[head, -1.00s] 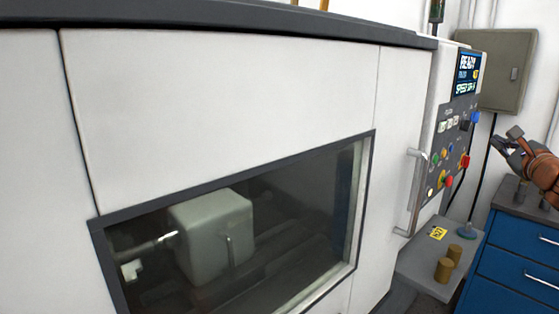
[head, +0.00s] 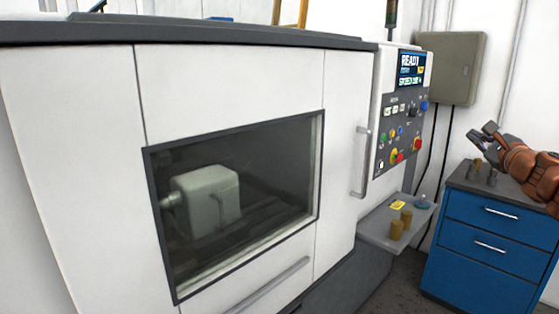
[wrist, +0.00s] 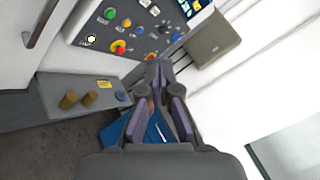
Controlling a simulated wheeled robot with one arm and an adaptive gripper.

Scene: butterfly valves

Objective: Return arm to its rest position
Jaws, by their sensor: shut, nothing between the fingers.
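My gripper (head: 483,137) is at the right of the head view, on the end of my orange-brown arm. It is raised in front of the wall, above the blue drawer cabinet (head: 484,237). In the wrist view my gripper (wrist: 158,66) points toward the control panel and the wall box, with its fingertips together. Nothing shows between the fingers.
A white machine with a dark window (head: 240,195) fills the left and middle. Its control panel (head: 399,122) reads READY. A grey shelf (head: 375,232) holds brass cylinders (head: 396,229) and a yellow label. A grey box (head: 447,67) hangs on the wall.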

